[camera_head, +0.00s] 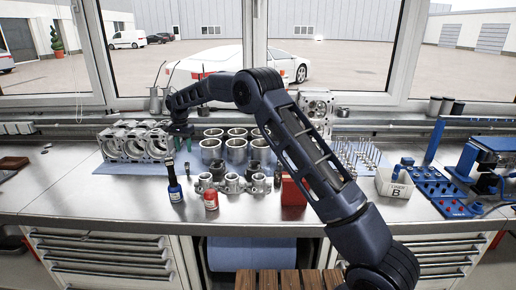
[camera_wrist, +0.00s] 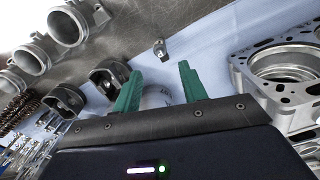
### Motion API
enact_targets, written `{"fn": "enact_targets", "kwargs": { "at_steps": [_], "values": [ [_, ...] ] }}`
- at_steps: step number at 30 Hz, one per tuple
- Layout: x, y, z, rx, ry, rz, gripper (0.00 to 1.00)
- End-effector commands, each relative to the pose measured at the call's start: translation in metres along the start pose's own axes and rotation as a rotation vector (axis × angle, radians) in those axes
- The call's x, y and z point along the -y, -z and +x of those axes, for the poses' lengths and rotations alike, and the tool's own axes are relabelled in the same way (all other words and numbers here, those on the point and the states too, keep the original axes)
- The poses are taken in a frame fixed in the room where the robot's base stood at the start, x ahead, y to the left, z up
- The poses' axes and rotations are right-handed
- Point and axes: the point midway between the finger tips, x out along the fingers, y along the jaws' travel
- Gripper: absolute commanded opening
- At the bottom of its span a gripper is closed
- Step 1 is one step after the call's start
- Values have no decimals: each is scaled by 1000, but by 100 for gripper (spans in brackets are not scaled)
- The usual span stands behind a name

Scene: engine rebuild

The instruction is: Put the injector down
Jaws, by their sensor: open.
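My gripper (camera_wrist: 158,80) shows in the wrist view with its two green fingers apart and nothing between them. In the head view my gripper (camera_head: 181,131) is at the back left, beside the engine block (camera_head: 135,143). A small grey metal part (camera_wrist: 159,48) lies on the blue mat (camera_wrist: 205,45) just beyond the fingertips, apart from them. It may be the injector, but it is too small to tell. I cannot make out an injector for certain in the head view.
Metal cylinders (camera_head: 236,151) stand right of my gripper. Dark pistons (camera_wrist: 107,76) lie left of the fingers. A blue bottle (camera_head: 174,186), a red can (camera_head: 211,200) and a red box (camera_head: 294,190) stand nearer the front. The bench's left front (camera_head: 90,205) is clear.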

Motion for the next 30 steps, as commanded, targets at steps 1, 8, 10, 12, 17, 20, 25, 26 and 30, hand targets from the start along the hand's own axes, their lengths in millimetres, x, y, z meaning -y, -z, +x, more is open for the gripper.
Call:
{"fn": "enact_targets", "kwargs": {
  "at_steps": [1, 8, 10, 12, 17, 20, 25, 26, 30],
  "values": [
    [0, 0, 0, 0, 0, 0, 42],
    [-19, 10, -19, -7, 10, -3, 42],
    [-38, 19, -36, -13, 17, -8, 42],
    [-61, 28, -56, -20, 27, -16, 42],
    [-122, 44, -100, -41, 49, -36, 42],
    [-161, 50, -125, -55, 59, -50, 42],
    [-229, 54, -162, -82, 77, -71, 42],
    [-241, 54, -168, -87, 80, -74, 42],
    [-297, 49, -192, -111, 91, -91, 42]
  ]
}}
